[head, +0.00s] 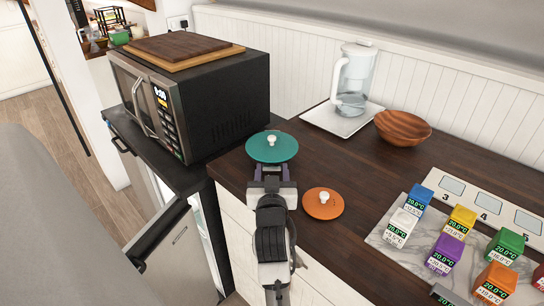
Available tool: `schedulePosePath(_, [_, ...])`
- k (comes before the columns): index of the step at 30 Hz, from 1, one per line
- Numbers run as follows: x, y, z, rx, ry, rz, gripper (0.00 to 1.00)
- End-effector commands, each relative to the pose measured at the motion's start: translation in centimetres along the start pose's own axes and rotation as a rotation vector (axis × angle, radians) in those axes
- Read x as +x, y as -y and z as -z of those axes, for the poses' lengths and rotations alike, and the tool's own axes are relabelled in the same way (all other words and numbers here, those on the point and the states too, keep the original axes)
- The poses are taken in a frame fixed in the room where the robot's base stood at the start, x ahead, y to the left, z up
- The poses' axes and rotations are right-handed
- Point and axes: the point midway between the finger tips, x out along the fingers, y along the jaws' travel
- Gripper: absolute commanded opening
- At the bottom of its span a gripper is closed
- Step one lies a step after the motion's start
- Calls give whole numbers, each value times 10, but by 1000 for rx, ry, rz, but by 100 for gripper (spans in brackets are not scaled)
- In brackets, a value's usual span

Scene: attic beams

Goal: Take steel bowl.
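I cannot make out a steel bowl in the head view. My gripper (271,170) is over the left end of the dark wooden counter, pointing away from me. A round teal lid (265,152) with a white knob is right at its far end and overlaps the fingertips in the picture. I cannot tell whether the fingers touch the lid or what is beneath it. An orange lid (318,208) with a white knob is on the counter just right of my gripper. A brown wooden bowl (402,128) stands farther back on the right, apart from my gripper.
A black microwave (222,110) with wooden boards (180,46) on top stands left. Below it a fridge door (178,248) hangs open. A glass pitcher (354,80) stands on a white tray (325,117). Several coloured cubes (445,252) sit on a marble slab (383,238) at right.

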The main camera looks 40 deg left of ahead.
Motion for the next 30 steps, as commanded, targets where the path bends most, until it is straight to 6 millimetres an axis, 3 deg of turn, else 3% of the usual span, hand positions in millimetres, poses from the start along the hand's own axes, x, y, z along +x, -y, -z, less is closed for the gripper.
schedulePosePath(1, [0,0,0,0,0,0,42])
schedulePosePath(8, [0,0,0,0,0,0,12])
schedulePosePath(20, [0,0,10,0,-7,0,12])
schedulePosePath(26, [0,0,36,1,-11,1,12])
schedulePosePath(30, [0,0,64,0,-13,0,12])
